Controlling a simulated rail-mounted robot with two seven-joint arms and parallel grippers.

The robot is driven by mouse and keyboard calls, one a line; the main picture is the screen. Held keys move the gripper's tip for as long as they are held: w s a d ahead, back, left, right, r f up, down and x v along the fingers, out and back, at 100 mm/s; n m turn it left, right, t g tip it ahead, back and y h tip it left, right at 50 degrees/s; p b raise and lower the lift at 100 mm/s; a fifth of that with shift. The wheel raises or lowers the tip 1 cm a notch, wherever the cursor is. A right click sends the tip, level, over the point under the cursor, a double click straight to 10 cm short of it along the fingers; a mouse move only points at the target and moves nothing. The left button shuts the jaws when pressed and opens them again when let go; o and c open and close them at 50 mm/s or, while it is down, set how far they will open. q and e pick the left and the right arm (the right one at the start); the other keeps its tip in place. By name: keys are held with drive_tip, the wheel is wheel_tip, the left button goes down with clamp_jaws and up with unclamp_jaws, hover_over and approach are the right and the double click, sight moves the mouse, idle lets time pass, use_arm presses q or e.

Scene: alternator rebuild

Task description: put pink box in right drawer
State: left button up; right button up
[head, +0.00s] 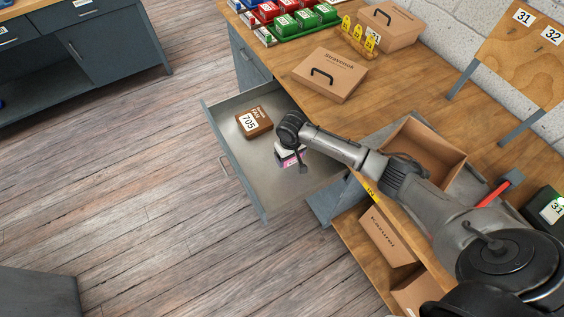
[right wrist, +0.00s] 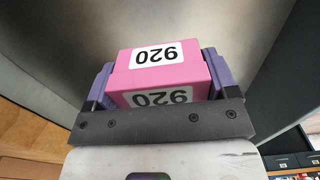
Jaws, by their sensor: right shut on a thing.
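The pink box (right wrist: 165,72), labelled 920, is held between the purple fingers of my right gripper (right wrist: 160,85) in the right wrist view. In the head view the pink box (head: 290,161) shows partly beneath my right gripper (head: 288,150), over the inside of the open drawer (head: 240,182). The wrist hides part of the box there. I cannot tell whether the box touches the drawer floor. My left gripper is not in view.
A brown box (head: 254,122) labelled 705 lies in the drawer, left of the pink box. The workbench top (head: 290,62) holds a closed cardboard box (head: 329,75), an open cardboard box (head: 425,150) and coloured bins (head: 290,22). The drawer's near part is bare.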

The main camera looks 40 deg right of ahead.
drive_tip(key=w+f, duration=0.1)
drive_tip(key=w+a+f, duration=0.1)
drive_tip(key=shift+w+a+b, duration=0.2)
drive_tip(key=shift+w+b, duration=0.15)
drive_tip(key=shift+f+b, duration=0.75)
drive_tip(key=shift+f, duration=1.15)
drive_tip(key=shift+f, duration=0.15)
drive_tip(key=o, duration=0.8)
wheel_tip(320, 180, up, 11)
drive_tip(key=p, duration=0.3)
drive_tip(key=shift+r, duration=0.65)
